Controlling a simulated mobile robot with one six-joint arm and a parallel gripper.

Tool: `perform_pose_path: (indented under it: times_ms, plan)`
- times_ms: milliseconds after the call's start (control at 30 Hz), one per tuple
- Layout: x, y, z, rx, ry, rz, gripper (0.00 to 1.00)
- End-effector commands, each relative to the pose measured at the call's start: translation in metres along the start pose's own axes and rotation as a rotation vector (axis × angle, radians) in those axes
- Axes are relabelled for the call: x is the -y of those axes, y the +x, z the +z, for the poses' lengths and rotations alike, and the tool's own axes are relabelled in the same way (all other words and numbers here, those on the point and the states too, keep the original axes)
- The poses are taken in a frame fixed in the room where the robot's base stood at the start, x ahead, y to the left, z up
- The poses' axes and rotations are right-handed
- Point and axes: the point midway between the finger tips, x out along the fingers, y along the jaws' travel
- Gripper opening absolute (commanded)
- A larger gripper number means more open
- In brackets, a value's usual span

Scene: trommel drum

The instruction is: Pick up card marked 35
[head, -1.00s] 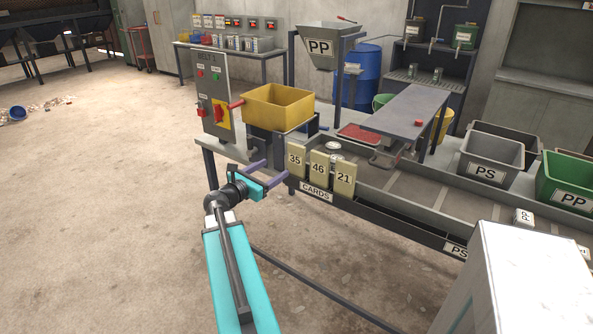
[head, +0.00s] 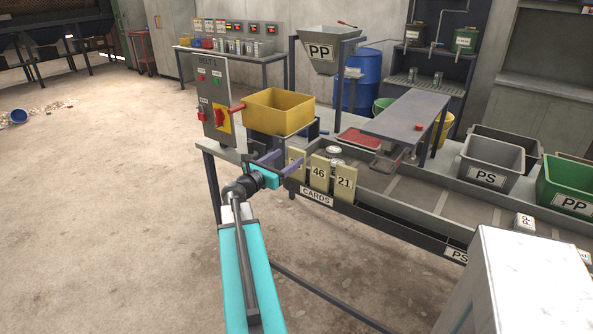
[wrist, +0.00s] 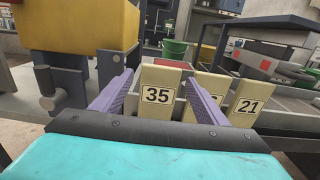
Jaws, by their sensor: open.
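The card marked 35 (wrist: 158,95) is a tan upright card. In the wrist view it stands between the two purple fingers of my gripper (wrist: 160,98), which is open. I cannot tell how deep between the fingers it sits. In the head view the card (head: 294,157) is mostly hidden behind my gripper (head: 287,160). To its right stand the card marked 46 (head: 318,173) and the card marked 21 (head: 345,184). In the wrist view the right finger partly covers card 46. All the cards stand in the rack labelled CARDS (head: 317,196).
A yellow bin (head: 278,110) and a grey control box with a red lever (head: 213,100) stand left of the rack. The conveyor (head: 410,192) runs to the right, with grey PS (head: 490,172) and green PP (head: 568,190) bins behind it. The floor in front is open.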

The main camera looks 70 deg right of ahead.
Motion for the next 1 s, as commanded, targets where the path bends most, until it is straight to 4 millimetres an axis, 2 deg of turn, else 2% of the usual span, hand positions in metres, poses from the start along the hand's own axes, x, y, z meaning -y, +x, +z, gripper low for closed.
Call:
perform_pose_path:
  times_ms: [33,200,400,833,1000]
  plan:
    - [-0.001,0.009,0.001,0.0,0.0,-0.003,0.67]
    - [-0.001,0.03,0.001,0.0,0.0,-0.002,0.67]
    - [0.0,0.047,0.0,-0.001,0.001,-0.001,0.67]
    - [0.001,0.05,0.0,-0.001,0.001,-0.001,0.67]
    - [0.002,0.059,0.001,-0.001,0.0,-0.003,0.67]
